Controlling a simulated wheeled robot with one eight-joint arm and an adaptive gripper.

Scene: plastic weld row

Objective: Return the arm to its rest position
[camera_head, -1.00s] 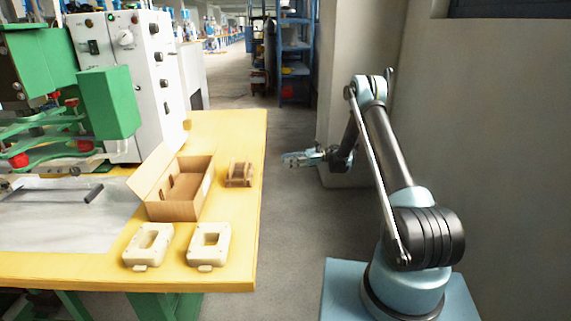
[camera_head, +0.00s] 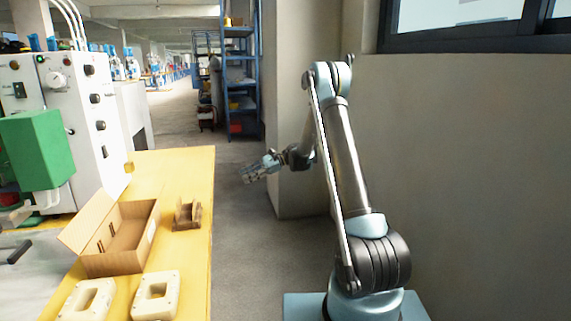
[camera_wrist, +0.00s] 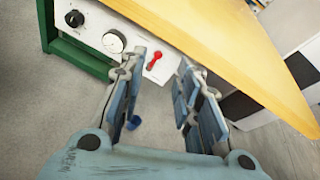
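My gripper (camera_head: 262,168) hangs in the air to the right of the yellow table, over the aisle, with my arm bent up behind it. In the wrist view my gripper (camera_wrist: 160,82) has its two blue-grey fingers apart. Nothing shows between the fingers except the background. The task names no other object.
The yellow table (camera_head: 196,255) stands left of my gripper. On it are an open cardboard box (camera_head: 125,262), a small brown holder (camera_head: 187,215) and two cream frames, one nearer the right (camera_head: 157,296). A pillar (camera_head: 300,195) and wall (camera_head: 460,180) stand right. Blue shelves (camera_head: 241,75) stand behind.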

